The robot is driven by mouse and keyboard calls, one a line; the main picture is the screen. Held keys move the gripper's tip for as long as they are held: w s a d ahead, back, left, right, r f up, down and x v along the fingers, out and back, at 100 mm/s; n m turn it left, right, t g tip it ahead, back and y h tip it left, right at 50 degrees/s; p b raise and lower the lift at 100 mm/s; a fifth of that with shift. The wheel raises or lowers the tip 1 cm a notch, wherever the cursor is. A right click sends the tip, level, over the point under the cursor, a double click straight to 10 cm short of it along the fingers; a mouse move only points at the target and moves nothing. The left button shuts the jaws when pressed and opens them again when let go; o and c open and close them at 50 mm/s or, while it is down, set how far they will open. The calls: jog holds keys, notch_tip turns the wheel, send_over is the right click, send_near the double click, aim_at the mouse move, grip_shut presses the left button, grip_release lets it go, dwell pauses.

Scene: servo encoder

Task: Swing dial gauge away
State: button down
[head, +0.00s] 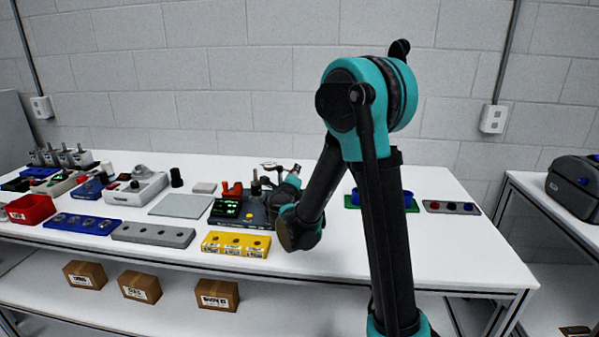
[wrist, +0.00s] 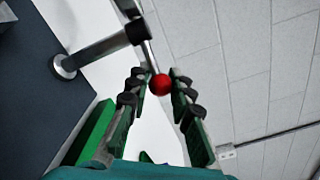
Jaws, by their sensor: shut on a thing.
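In the wrist view, my gripper (wrist: 160,78) is shut on a small red ball knob (wrist: 160,85), which sits between the fingertips. A thin rod runs from the knob up to a black joint (wrist: 138,31) on a grey arm (wrist: 95,50), which leads to a post on a dark block (wrist: 35,80). In the head view, the dark fixture (head: 257,214) with a green-lit display (head: 227,208) stands on the table. My gripper (head: 291,178) is at its right side, partly hidden by my arm.
A yellow block with holes (head: 236,244) lies in front of the fixture, and a grey plate (head: 181,206) lies to its left. A blue and green tray (head: 411,203) and a grey button strip (head: 451,207) lie on the right. The table's front right is clear.

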jog(key=shift+s+a+m+g+h, duration=0.2)
jog(key=shift+m+h, duration=0.25)
jog(key=shift+h, duration=0.2)
jog(key=shift+s+a+m+g+h, duration=0.2)
jog(key=shift+m+h, duration=0.25)
jog(key=shift+h, duration=0.2)
jog(key=c, duration=1.3)
grip_release()
jog(key=shift+c, duration=0.2)
jog(key=v, duration=1.2)
jog(key=shift+w+a, duration=0.1)
